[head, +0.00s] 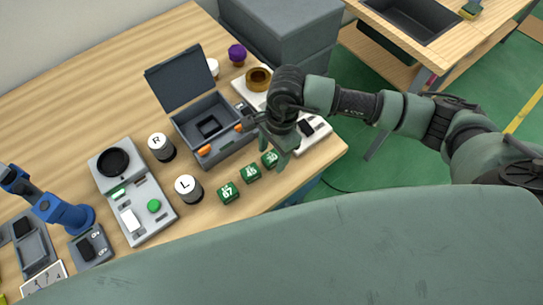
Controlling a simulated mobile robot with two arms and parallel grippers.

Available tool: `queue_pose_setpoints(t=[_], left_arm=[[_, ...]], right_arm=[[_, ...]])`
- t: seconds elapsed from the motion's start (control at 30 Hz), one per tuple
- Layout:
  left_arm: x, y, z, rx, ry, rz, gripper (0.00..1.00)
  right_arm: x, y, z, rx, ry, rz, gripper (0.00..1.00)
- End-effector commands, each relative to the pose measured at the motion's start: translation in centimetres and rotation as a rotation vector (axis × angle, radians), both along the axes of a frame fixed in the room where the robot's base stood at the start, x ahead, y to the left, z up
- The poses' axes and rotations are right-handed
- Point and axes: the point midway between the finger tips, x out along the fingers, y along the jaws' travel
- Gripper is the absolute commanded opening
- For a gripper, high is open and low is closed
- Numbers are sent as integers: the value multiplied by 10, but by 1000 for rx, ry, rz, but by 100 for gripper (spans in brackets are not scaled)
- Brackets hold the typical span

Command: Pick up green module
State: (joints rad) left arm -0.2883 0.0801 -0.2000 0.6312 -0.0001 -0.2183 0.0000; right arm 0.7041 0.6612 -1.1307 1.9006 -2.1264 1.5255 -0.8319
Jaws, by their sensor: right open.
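Several green things are in the head view; three small green cubes with white numbers stand in a slanting row on the wooden table near its front edge. The left green module (228,192) reads 67, the middle green module (250,173) seems to read 45, and the right green module (270,159) has a number too small to read surely. My right gripper (280,149) is open, pointing down just above and beside the right module; I cannot tell whether it touches it. My left gripper is not in view.
An open grey case (212,131) stands behind the modules. White cylinders marked R (160,147) and L (188,189) stand left of them. A grey panel with a green button (142,212) and a small blue arm (65,213) are further left. A white device (312,132) is at right.

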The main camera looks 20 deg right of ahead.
Motion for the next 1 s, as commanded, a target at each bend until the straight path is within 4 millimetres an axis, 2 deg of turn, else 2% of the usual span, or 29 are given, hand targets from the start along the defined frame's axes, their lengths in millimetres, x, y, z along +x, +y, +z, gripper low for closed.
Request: queue_pose_setpoints(t=[0.07, 0.2, 0.27, 0.57, 0.73, 0.87, 1.0], left_arm=[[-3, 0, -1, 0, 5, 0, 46], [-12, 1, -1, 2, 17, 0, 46], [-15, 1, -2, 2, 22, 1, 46], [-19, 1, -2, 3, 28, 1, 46], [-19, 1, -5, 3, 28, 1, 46], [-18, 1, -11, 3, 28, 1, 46], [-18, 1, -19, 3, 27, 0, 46]], right_arm=[[0, 0, 0, 0, 0, 0, 55], [0, 0, 0, 1, 0, 0, 16], [0, 0, 0, 0, 0, 0, 0], [0, 0, 2, 1, -1, 0, 0], [1, 0, 12, 1, -3, 0, 0], [2, 0, 31, 1, -6, 2, 0], [2, 1, 65, 3, -10, 1, 0]])
